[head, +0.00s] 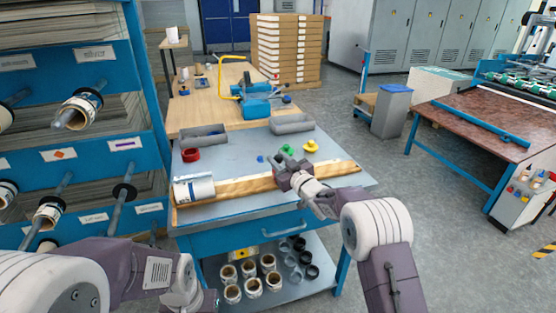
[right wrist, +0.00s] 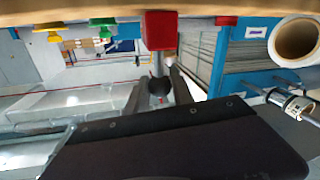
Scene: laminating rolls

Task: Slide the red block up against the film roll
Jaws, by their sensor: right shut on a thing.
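The film roll (head: 194,190), a white cylinder, lies at the left end of a long wooden strip (head: 240,186) on the grey bench top. In the right wrist view a pale roll with a hollow core (right wrist: 295,40) shows at upper right. The red block (right wrist: 160,30) is against the wood in that view, with a stem and dark knob below it. My right gripper (head: 287,172) is shut on the block's knob, right of the roll with a clear gap between them. In the head view the gripper mostly hides the block. My left arm is at lower left; its gripper is out of view.
A rack of rolls (head: 85,150) stands close on the left. The strip between block and roll looks clear.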

